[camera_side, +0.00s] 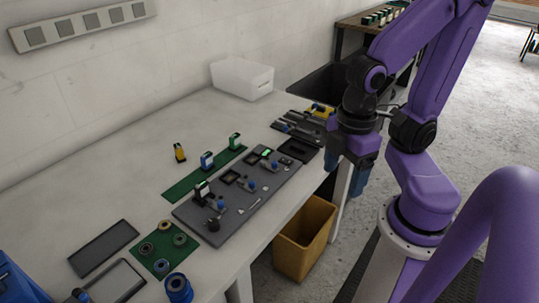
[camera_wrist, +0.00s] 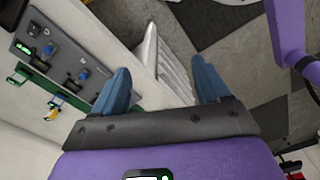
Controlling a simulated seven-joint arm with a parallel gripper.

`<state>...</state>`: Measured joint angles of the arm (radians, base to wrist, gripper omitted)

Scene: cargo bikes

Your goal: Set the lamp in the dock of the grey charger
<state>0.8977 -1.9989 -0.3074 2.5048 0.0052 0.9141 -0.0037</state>
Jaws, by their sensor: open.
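Small upright lamp-like units stand at the table's middle: a yellow one (camera_side: 180,152), a blue one (camera_side: 207,161) and a green one (camera_side: 235,141). The blue and green ones are on a green strip (camera_side: 190,186). In front is a grey board (camera_side: 235,211) with dark square docks, blue knobs and a lit green patch; I take it for the charger. The board also shows in the wrist view (camera_wrist: 68,68). My gripper (camera_side: 347,166) is open and empty, right of the board, off the table edge; its blue fingers (camera_wrist: 163,82) are apart.
A white bin (camera_side: 242,77) stands at the back by the wall. A green mat (camera_side: 160,264) with rings and a dark tray (camera_side: 104,247) lie at the near left. Dark tools (camera_side: 300,125) lie at the far right end. A yellow bin (camera_side: 304,240) stands below the front edge.

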